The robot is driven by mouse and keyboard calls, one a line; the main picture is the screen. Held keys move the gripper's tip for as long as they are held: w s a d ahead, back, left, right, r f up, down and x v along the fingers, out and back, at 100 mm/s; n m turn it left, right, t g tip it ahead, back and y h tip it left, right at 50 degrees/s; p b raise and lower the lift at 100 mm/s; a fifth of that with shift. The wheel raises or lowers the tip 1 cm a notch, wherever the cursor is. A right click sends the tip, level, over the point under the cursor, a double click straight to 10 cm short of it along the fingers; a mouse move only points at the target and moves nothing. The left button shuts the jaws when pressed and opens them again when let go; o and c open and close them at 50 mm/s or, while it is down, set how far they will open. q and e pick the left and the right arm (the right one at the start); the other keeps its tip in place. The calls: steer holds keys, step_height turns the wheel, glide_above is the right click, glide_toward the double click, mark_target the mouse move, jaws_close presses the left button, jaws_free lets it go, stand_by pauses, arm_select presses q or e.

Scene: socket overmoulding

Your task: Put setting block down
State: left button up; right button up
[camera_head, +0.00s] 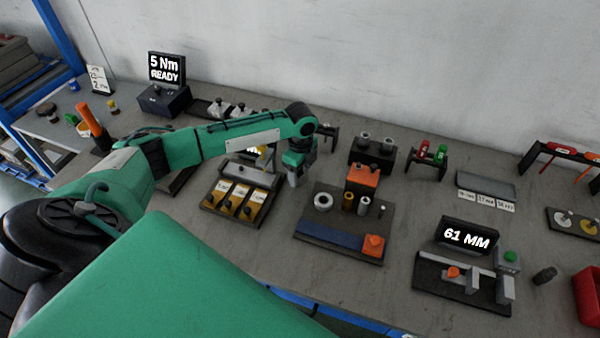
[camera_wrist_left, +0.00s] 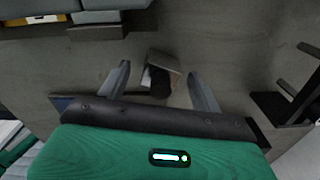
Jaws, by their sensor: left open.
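My left gripper (camera_head: 293,178) reaches over the middle of the bench in the head view, pointing down. In the left wrist view its two fingers (camera_wrist_left: 159,72) are apart, with a visible gap between them. A small grey block with a dark part (camera_wrist_left: 166,66) shows in this gap, beyond the fingertips. It looks like the setting block and appears clear of both fingers. Whether it rests flat on the bench is hard to tell. I cannot pick it out in the head view, where the gripper and arm cover that spot. My right gripper is not in view.
A tray with yellow compartments (camera_head: 210,203) lies left of the gripper. A dark board (camera_head: 312,229) with rings, cylinders and orange blocks lies to its right. A black stand (camera_head: 372,150) is behind. A gauge reading 61 MM (camera_head: 470,237) stands further right, with bare bench between.

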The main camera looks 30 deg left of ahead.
arm_select(q)
steer(key=shift+f, duration=0.45)
steer(key=shift+c, duration=0.3)
steer(key=c, duration=1.3)
jaws_close()
steer(key=shift+r, duration=0.2)
